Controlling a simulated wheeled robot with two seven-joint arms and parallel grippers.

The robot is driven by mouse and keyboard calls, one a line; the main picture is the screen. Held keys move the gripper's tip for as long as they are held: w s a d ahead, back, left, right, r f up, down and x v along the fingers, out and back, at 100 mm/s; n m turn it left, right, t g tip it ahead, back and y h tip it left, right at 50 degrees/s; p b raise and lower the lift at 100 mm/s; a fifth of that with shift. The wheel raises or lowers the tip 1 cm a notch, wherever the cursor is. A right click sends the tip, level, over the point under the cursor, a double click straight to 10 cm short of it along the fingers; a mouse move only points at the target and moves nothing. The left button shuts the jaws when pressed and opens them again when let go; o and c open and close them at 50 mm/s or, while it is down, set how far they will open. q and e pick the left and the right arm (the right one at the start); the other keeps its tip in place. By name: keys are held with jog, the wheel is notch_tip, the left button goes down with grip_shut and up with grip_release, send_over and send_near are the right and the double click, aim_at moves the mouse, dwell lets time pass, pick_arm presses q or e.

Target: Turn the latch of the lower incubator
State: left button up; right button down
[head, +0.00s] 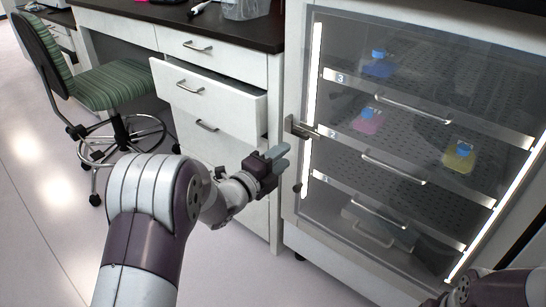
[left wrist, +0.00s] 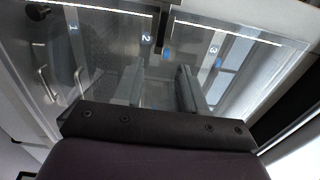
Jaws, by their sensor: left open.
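The incubator (head: 292,205) has a clear door and fills the right of the head view. Its metal latch (head: 302,128) is at the door's left edge, with its handle roughly level and pointing right. My left gripper (head: 279,157) is open and empty, a little below and left of the latch in the head view. In the left wrist view its two grey fingers (left wrist: 160,88) stand apart in front of the clear door (left wrist: 100,50). Contact with the latch does not show. Part of my right arm is at the lower right corner; its fingers cannot be made out.
Inside the incubator are perforated shelves with handles and flasks with blue caps, one pink (head: 366,122) and one yellow (head: 459,157). An open drawer (head: 215,92) juts out of the white cabinet on the left. A green striped chair (head: 112,84) stands farther left. The floor between is clear.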

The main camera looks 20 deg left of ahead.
pick_arm(q)
jog(key=shift+v, duration=1.95)
